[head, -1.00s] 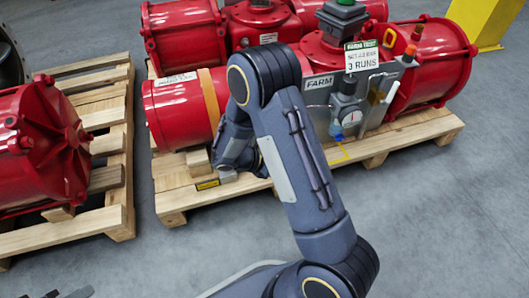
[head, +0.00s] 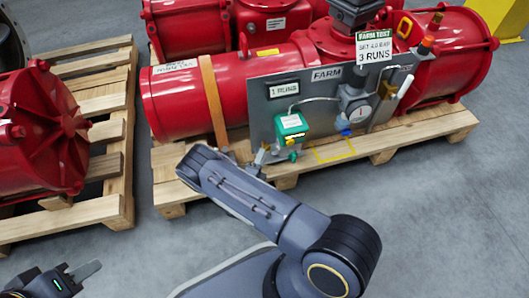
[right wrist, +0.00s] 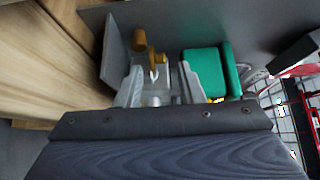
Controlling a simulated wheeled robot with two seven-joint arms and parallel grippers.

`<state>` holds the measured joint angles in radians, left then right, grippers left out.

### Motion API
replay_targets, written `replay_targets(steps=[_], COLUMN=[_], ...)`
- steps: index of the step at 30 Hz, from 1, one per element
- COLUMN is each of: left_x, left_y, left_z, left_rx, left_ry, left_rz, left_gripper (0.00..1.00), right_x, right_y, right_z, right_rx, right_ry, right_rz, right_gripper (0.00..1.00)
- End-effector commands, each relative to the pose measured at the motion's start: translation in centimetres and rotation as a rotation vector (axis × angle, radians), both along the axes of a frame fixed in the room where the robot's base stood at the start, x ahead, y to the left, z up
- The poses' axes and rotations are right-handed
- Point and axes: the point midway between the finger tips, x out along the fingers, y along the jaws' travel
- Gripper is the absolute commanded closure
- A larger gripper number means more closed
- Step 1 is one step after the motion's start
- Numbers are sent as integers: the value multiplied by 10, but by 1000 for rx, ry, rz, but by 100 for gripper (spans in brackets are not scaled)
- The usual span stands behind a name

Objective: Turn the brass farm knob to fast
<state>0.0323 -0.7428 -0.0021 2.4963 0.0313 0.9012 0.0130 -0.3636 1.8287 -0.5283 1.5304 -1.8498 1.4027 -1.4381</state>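A brass knob (right wrist: 140,40) with a second brass piece (right wrist: 154,60) beside it shows in the right wrist view, on the grey panel. My right gripper (right wrist: 158,85) has its fingers apart, one on each side of a pale metal fitting just below the brass parts. I cannot tell whether the fingers touch anything. In the head view, my right gripper (head: 271,155) is low at the panel's left part, beside the green box (head: 291,125); the brass knob is not clear there. My left gripper (head: 80,279) is at the bottom left, fingers apart, empty. No "fast" marking is readable.
The grey panel (head: 262,118) marked FARM stands before a red actuator (head: 180,105) on a wooden pallet (head: 415,135). A gauge (head: 357,110), tubing and a sign stand right of the green box. Another pallet (head: 120,190) is at left.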

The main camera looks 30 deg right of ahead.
Motion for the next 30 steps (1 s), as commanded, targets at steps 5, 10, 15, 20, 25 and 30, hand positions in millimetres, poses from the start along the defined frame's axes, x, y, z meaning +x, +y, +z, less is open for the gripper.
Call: replay_targets(steps=[5,10,15,20,25,30], left_x=[0,0,0,0,0,0], left_y=[0,0,0,0,0,0], left_z=[-10,-12,-12,-12,-12,-11], left_rx=[0,0,0,0,0,0], left_ry=[0,0,0,0,0,0], left_rz=[0,0,0,0,0,0], left_gripper=[64,64,64,64,64,64], right_x=[16,23,23,23,23,23], right_y=[-20,-27,-28,-28,-28,-28], right_z=[-2,0,0,0,1,2], right_rx=[1,1,1,1,0,-2], right_ry=[-2,-1,-1,0,-1,-3], right_rz=[-3,-2,-2,-2,-2,0], right_gripper=[65,65,65,76,98,100])
